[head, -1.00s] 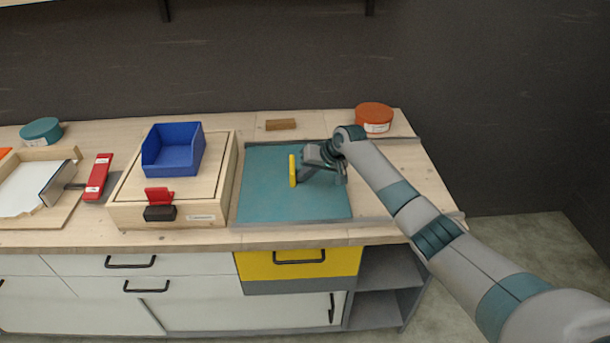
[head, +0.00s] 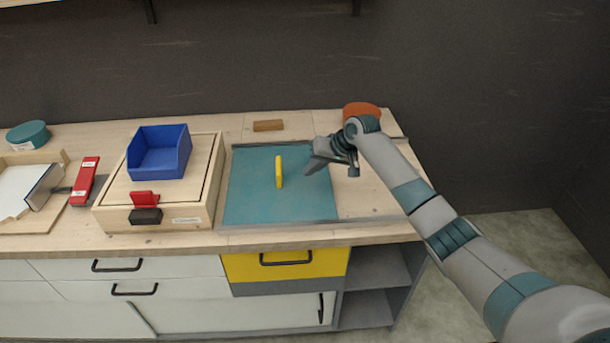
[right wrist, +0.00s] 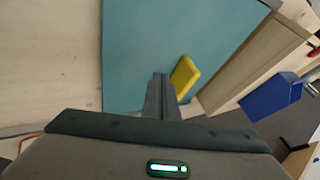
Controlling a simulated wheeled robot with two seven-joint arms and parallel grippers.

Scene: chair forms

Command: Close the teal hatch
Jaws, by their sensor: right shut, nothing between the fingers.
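The teal hatch (head: 250,195) is a flat square panel with an upright yellow handle (head: 279,171). It lies level with the worktop, over the left part of a grey-railed frame. The hatch also shows in the right wrist view (right wrist: 140,50), with the yellow handle (right wrist: 184,76) just right of my fingers. My right gripper (head: 308,168) is shut and empty, above the hatch's right edge and to the right of the handle, apart from it in the head view. It also shows in the right wrist view (right wrist: 160,82). My left gripper is not in view.
Left of the hatch stands a wooden box (head: 190,214) with a blue bin (head: 160,160) on it and a red latch. A small wooden block (head: 268,126) and an orange round tin (head: 362,110) are behind. Bare worktop (head: 375,195) lies to the right.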

